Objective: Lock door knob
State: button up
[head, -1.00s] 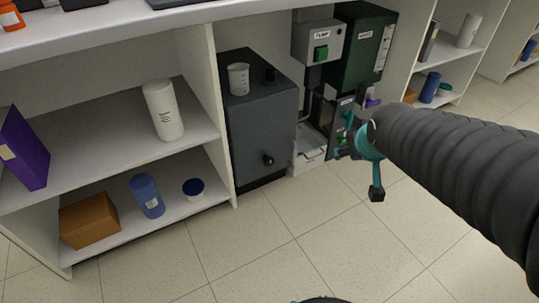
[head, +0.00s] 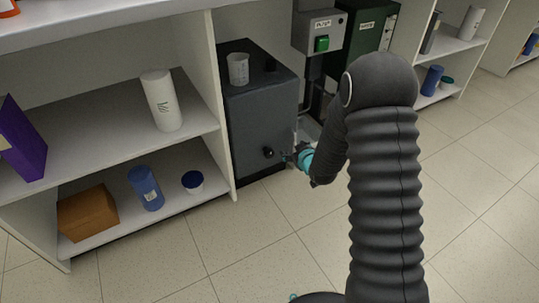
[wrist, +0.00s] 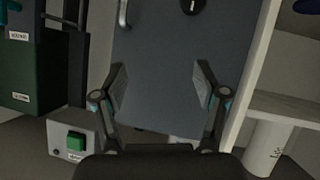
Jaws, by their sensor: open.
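The dark grey cabinet (head: 258,115) stands between the white shelf unit and the pump equipment. Its black round knob (head: 268,152) sits low on the front face. In the wrist view, the knob (wrist: 191,6) is cut by the top edge, beyond my fingertips, with a metal handle (wrist: 123,14) to its left. My gripper (head: 290,157) is just right of the knob in the head view, partly hidden by my arm. In the wrist view, my gripper (wrist: 161,80) is open and empty, its fingers spread before the grey door. I cannot tell any touch.
A beaker (head: 238,69) stands on the cabinet top. The grey box with a green button (head: 322,44) and a dark green unit (head: 367,38) are to its right. The white shelf unit (head: 190,136) holds bottles and boxes on the left. The floor (head: 250,235) in front is clear.

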jog(key=n+y, duration=0.1)
jog(key=y, duration=0.1)
send_near(270, 155)
jog(key=x, duration=1.1)
jog(key=shift+w, duration=0.15)
jog(key=c, duration=1.2)
